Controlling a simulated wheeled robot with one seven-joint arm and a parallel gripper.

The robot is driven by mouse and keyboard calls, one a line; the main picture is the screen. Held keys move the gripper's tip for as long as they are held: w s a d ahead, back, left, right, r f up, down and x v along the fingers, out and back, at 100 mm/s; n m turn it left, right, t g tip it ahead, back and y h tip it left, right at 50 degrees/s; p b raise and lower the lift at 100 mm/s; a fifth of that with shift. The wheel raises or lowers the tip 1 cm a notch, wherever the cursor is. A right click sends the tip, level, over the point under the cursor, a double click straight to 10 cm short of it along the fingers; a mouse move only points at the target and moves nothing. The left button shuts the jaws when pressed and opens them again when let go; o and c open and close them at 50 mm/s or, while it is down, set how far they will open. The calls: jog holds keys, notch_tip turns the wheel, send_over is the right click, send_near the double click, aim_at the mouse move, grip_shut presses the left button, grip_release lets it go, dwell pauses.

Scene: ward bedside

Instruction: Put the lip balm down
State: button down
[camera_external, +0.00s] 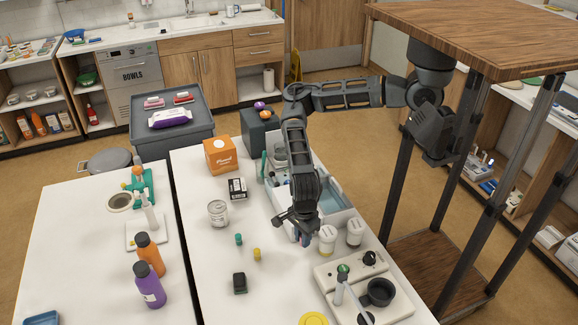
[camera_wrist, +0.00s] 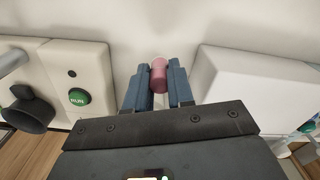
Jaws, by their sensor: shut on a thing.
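The lip balm (camera_wrist: 159,73) is a small pink cylinder between my two blue fingers in the wrist view. My gripper (camera_wrist: 158,88) is shut on it, and its end sticks out past the fingertips. In the external view my gripper (camera_external: 305,240) points down over the white table (camera_external: 205,283), left of two white jars. The lip balm cannot be made out there. I cannot tell whether it touches the table top.
White jars (camera_external: 327,239) stand close to the right of my gripper. A device with a green button (camera_wrist: 79,97) is at left in the wrist view, a white tray (camera_wrist: 250,85) at right. A green piece (camera_external: 239,239) and yellow piece (camera_external: 257,254) stand left; bare table lies between.

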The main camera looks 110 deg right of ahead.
notch_tip(320, 180, up, 4)
jog(key=shift+r+b, duration=0.25)
jog(key=shift+b, duration=0.1)
jog(key=w+d+r+m+b, duration=0.1)
jog(key=w+d+m+b, duration=0.25)
jog(key=d, duration=0.65)
jog(key=w+d+m+b, duration=0.3)
jog(key=w+d+b, duration=0.2)
jog(key=d, duration=0.6)
jog(key=s+d+r+m+b, duration=0.2)
jog(key=d+r+m+b, duration=0.15)
jog(key=d, duration=0.75)
jog(key=s+d+r+m+b, duration=0.2)
jog(key=s+d+m+b, duration=0.15)
jog(key=d, duration=0.85)
send_over(237, 185)
jog(key=f, duration=0.7)
jog(key=shift+d+b, duration=0.2)
jog(key=shift+b, duration=0.1)
jog(key=shift+a+f, duration=0.15)
jog(key=shift+f, duration=1.95)
jog(key=shift+f, duration=0.15)
